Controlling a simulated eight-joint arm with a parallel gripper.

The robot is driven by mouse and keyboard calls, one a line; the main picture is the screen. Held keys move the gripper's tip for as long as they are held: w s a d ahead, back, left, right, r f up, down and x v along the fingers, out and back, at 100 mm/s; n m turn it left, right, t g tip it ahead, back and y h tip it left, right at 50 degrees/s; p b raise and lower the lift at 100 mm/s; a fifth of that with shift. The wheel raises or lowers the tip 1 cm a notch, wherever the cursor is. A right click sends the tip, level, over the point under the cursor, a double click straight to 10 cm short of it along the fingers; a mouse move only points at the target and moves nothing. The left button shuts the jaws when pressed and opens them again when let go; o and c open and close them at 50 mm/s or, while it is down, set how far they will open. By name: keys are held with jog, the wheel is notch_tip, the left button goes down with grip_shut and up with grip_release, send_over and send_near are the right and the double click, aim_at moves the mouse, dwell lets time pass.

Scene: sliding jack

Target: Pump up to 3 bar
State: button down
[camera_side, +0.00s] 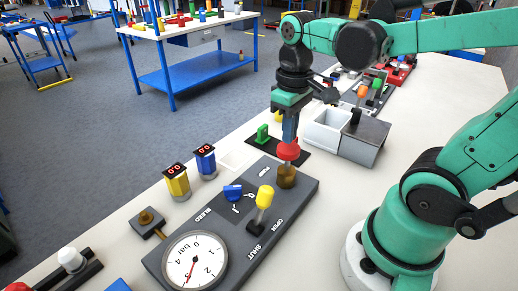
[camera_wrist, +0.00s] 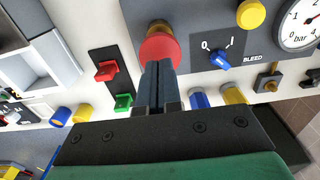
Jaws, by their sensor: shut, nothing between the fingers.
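The red pump knob (camera_side: 288,151) sits close above its brass base (camera_side: 286,177) on the dark grey panel (camera_side: 300,200). My gripper (camera_side: 289,139) is shut and empty, pointing down with its fingertips at the top of the red knob. In the wrist view the tips of my gripper (camera_wrist: 158,65) overlap the red knob (camera_wrist: 160,47); whether they press on it I cannot tell. The round gauge (camera_side: 210,262) is at the panel's near end; its red needle points toward the picture's bottom, and its exact reading is unclear. A yellow-topped lever (camera_side: 265,197) and blue selector (camera_side: 233,192) stand between.
Yellow (camera_side: 177,182) and blue (camera_side: 205,161) display cylinders stand left of the panel. A green switch (camera_side: 262,134) is behind it. A small brass fitting (camera_side: 148,220) is at the left.

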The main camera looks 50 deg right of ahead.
jog(key=shift+r, duration=2.6)
jog(key=w+a+f+t, duration=0.3)
jog(key=a+f+t, duration=0.1)
jog(key=t, duration=0.3)
jog(key=shift+a+f, duration=0.25)
jog(key=shift+f, duration=0.25)
